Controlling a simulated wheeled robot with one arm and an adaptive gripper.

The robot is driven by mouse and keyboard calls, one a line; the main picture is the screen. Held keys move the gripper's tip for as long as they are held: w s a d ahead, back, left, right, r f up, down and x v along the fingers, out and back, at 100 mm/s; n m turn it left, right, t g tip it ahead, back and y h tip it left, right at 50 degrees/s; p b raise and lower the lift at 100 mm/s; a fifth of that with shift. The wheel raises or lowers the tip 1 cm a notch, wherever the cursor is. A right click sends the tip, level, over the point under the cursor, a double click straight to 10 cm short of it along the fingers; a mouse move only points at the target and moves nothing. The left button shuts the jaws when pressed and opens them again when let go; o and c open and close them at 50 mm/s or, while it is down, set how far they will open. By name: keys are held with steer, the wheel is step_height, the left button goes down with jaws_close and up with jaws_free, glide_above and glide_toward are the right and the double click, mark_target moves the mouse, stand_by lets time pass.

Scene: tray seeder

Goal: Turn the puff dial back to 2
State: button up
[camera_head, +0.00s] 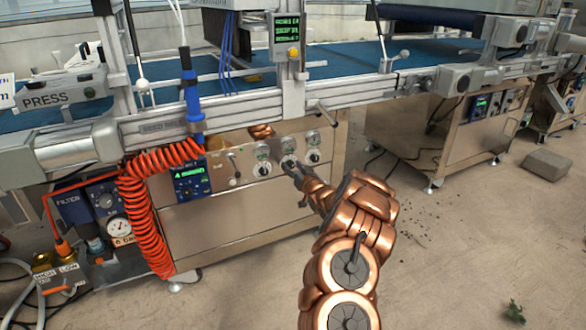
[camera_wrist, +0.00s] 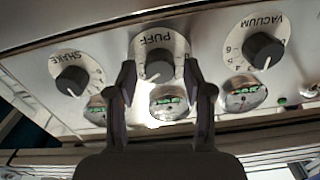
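The puff dial (camera_wrist: 158,71) is a dark knob on a pale round plate marked PUFF, upside down in the wrist view. Its pointer and the number it stands at are too unclear to read. My gripper (camera_wrist: 159,75) is open, with one finger on each side of the dial in the picture and a gap between each finger and the knob. I cannot tell how far the fingertips are from the panel. In the head view my gripper (camera_head: 291,168) is at the middle of three dials and partly hides the puff dial (camera_head: 288,160).
The vacuum dial (camera_wrist: 264,50) and shake dial (camera_wrist: 72,79) flank the puff dial closely. Small green displays (camera_wrist: 169,101) sit by the dials. In the head view an orange coiled hose (camera_head: 150,215) hangs left of the panel; open floor lies to the right.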

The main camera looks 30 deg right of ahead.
jaws_close()
